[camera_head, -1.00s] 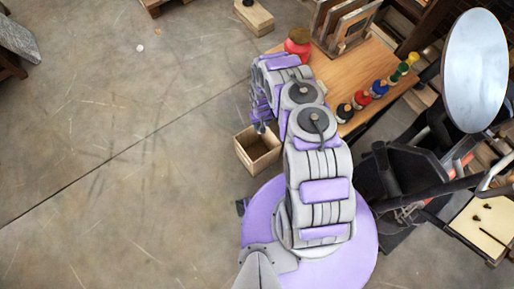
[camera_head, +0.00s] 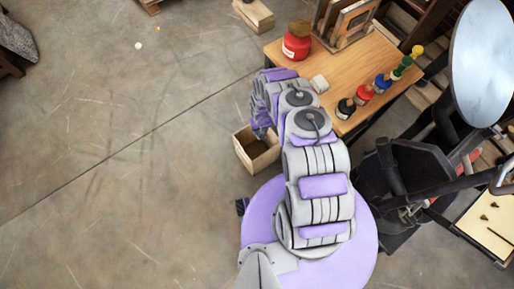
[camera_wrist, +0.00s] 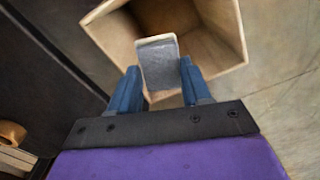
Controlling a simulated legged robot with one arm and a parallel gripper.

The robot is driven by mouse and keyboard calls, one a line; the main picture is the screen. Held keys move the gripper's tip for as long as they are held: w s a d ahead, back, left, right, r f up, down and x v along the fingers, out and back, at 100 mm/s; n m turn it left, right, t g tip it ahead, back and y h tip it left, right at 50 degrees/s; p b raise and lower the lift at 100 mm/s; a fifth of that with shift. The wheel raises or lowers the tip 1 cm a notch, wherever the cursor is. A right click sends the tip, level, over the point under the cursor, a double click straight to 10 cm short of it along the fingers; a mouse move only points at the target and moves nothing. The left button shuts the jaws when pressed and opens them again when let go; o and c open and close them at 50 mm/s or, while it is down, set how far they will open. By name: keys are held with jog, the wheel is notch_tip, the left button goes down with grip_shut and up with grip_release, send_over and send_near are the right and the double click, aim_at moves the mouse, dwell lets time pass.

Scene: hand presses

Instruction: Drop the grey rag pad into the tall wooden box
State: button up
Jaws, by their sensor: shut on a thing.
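The grey rag pad (camera_wrist: 158,62) is held between the blue fingers of my gripper (camera_wrist: 160,80) in the wrist view. The tall wooden box (camera_wrist: 231,28) is open at the top and lies beyond the pad in that view; the pad overlaps its opening. In the head view the box (camera_head: 264,162) stands on the floor beside my base, and my arm's end hangs over its far side. The pad and fingertips are hidden there by my own arm.
A wooden table (camera_head: 335,62) stands just behind my arm. Open concrete floor (camera_head: 110,130) lies to the left.

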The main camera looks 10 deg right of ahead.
jog(key=o, duration=1.2)
jog(key=shift+w+r, duration=0.1)
notch_tip(320, 180, up, 17)
jog(key=p, duration=0.5)
jog(key=shift+a, duration=0.1)
